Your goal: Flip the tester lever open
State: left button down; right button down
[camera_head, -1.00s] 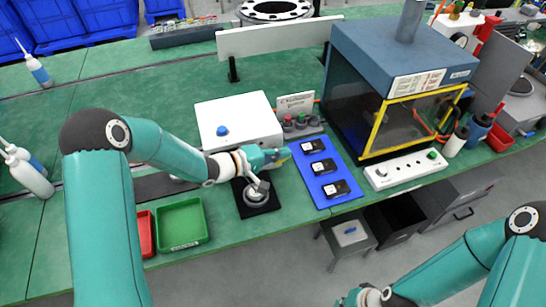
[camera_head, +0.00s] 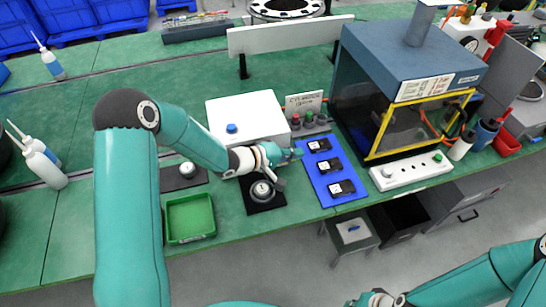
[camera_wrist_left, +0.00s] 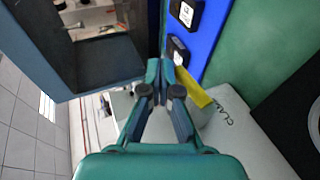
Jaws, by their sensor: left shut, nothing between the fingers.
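A white box (camera_head: 245,112) with a blue knob stands mid-table, behind a black pad (camera_head: 270,203) bearing a round metal part. My left gripper (camera_head: 295,154) is at the box's front right corner, beside the blue mat. In the left wrist view its fingers (camera_wrist_left: 160,72) are shut and empty. A yellow strip (camera_wrist_left: 196,88), which looks like the lever, lies just right of the fingertips, close to them. Whether they touch I cannot tell. A white surface with partly hidden lettering (camera_wrist_left: 245,125) is below it. My right gripper (camera_head: 372,299) is at the bottom edge, too cut off to read.
The blue mat (camera_head: 323,192) holds several black modules. A green tray (camera_head: 190,218) is front left. Small coloured knobs (camera_head: 310,122) and a sign stand behind the mat.

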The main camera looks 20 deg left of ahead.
dwell(0.3)
pick_arm(q)
jog(key=shift+r+p, duration=0.5)
jog(key=shift+r, duration=0.05)
jog(key=s+r+p, duration=0.2)
jog(key=s+r, duration=0.1)
jog(key=r, duration=0.9)
jog(key=shift+d+r, duration=0.2)
jog(key=shift+d, duration=0.15)
jog(key=shift+f, duration=0.1)
